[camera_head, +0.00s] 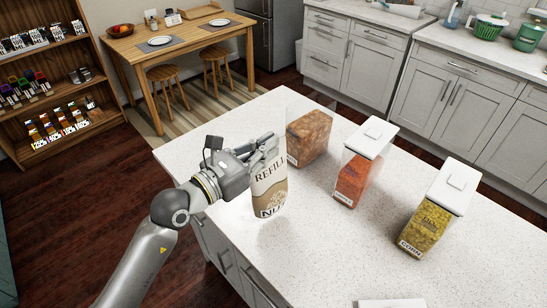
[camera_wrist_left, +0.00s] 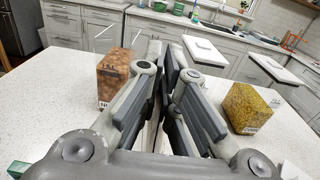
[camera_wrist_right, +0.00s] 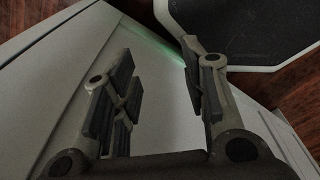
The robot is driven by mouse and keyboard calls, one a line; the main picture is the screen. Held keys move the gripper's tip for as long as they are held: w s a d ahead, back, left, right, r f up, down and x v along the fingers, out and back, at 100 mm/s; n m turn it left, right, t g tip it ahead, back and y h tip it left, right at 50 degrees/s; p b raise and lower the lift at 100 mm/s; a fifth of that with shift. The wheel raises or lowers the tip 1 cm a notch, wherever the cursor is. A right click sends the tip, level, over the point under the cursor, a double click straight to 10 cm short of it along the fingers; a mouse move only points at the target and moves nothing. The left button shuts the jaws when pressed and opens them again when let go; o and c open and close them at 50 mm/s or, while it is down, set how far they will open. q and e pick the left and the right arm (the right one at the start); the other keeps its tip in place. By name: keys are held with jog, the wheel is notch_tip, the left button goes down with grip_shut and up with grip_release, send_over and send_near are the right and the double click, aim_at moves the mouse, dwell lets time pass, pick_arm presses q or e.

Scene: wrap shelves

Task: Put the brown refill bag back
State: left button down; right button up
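The brown and white refill bag (camera_head: 270,188), printed "REFILL" and "NU…", is upright near the left edge of the white counter. My left gripper (camera_head: 264,150) is at its upper part, coming from the left, with its fingers closed on the bag. In the left wrist view the left gripper's fingers (camera_wrist_left: 168,85) are close together, with a thin pale strip of the bag between them. I cannot tell whether the bag's bottom touches the counter. My right gripper (camera_wrist_right: 160,85) is open and empty in the right wrist view, in front of a grey panelled surface.
On the counter (camera_head: 330,240) stand a nut container (camera_head: 309,136), a lidded container with orange-red contents (camera_head: 352,180) and a lidded corn container (camera_head: 428,228). A wooden shelf (camera_head: 75,90) with several small packs stands at far left. A table (camera_head: 185,38) with stools is behind.

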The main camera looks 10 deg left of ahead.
aim_at(274, 163)
pick_arm(q)
jog(key=shift+w+d+f, duration=0.3)
jog(key=shift+w+f, duration=0.1)
jog(key=shift+f, duration=0.2)
jog(key=f, duration=0.2)
jog(key=f+p, duration=0.1)
jog(key=shift+w+d+f, duration=0.2)
jog(key=shift+d+f, duration=0.05)
jog(key=shift+f, duration=0.15)
jog(key=shift+f, duration=0.2)
jog(key=c, duration=1.6)
grip_release()
jog(key=shift+c, duration=0.2)
